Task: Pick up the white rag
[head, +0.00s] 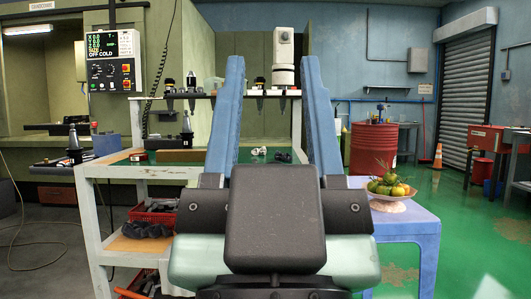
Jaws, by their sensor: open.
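A small white item (258,151), probably the white rag, lies on the green top of the cart (150,172), with a small dark item (283,157) close to its right. It is too small to make out its folds. My gripper (273,64) fills the middle of the head view, its two long blue fingers spread wide apart. It is open, with nothing held between the fingers. The white item shows in the gap between them, farther off on the cart. My gripper's dark body hides the front middle of the cart.
Tool holders (191,82) stand on the cart's raised back rail. A black tool holder (74,148) stands at the left. A red crate (153,212) and dark cloth (147,229) sit lower. A bowl of fruit (388,204) stands on a pale blue table (410,228) at right.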

